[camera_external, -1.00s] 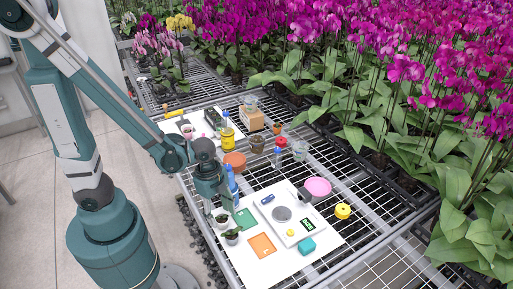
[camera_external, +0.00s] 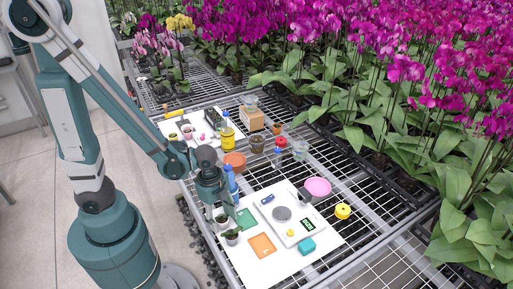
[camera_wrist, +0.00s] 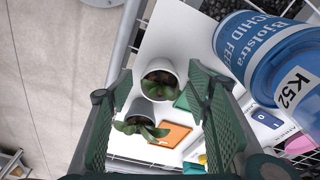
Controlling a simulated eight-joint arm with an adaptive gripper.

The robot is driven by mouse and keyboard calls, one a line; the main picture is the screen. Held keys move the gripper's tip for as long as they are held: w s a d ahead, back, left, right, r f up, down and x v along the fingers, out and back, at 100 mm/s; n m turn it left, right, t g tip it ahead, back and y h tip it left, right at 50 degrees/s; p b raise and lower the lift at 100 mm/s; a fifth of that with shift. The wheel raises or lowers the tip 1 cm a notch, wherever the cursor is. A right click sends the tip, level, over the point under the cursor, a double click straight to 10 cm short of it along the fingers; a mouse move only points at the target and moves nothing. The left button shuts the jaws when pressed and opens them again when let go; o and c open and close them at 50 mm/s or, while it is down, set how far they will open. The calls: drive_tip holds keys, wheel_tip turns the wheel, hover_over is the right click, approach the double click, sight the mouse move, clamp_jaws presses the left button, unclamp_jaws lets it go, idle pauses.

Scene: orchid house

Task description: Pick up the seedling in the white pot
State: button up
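Two small pots with green seedlings stand on the white sheet. In the wrist view, one white pot (camera_wrist: 161,67) is farther up and the other pale pot (camera_wrist: 139,104) is just below it. In the external view, the first pot (camera_external: 221,216) is right under my gripper (camera_external: 214,202), which hides part of it and its seedling. The second pot (camera_external: 232,240) stands nearer the camera. In the wrist view my gripper (camera_wrist: 160,73) is open, its fingers on either side of the upper pot. I see no contact.
A blue orchid-feed bottle (camera_wrist: 265,48) stands close to the right finger; it also shows in the external view (camera_external: 232,184). An orange card (camera_external: 262,246), a green card (camera_external: 246,217) and a white scale (camera_external: 292,224) lie to the right. A terracotta pot (camera_external: 235,161) stands behind.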

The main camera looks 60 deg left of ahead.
sight(222, 220)
drive_tip(key=c, duration=1)
drive_tip(key=shift+r, duration=0.15)
drive_tip(key=shift+r+p, duration=1.85)
drive_tip(key=shift+r, duration=3.05)
